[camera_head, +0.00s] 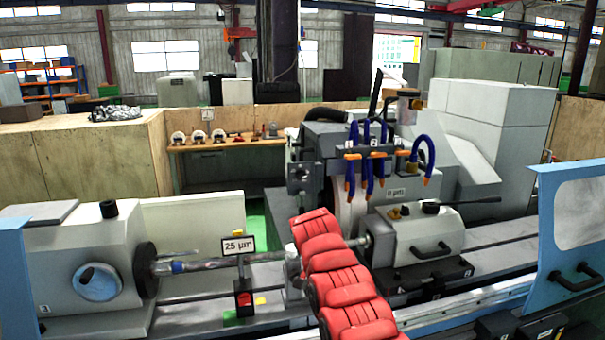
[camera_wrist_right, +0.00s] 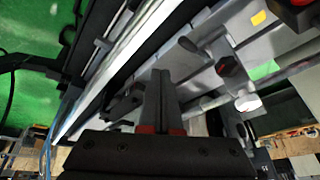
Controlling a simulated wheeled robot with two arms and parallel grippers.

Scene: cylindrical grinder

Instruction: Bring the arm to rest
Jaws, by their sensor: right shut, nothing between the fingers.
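My right gripper (camera_wrist_right: 161,75) shows in the right wrist view with its two dark fingers together and nothing between them. Below the fingers there are red parts and a wide dark body. In the head view my red, segmented arm (camera_head: 345,285) reaches up from the bottom edge in front of the cylindrical grinder (camera_head: 335,140). Its gripper end is hidden there behind the red links. My left gripper is in neither view.
The grinder has a headstock (camera_head: 75,265) at left, blue hoses (camera_head: 368,165) over the wheel, and a tailstock (camera_head: 425,235) at right. A "25 µm" sign (camera_head: 238,245) stands near the arm. A blue door (camera_head: 565,240) is at right. A shelf with gauges (camera_head: 220,140) stands behind.

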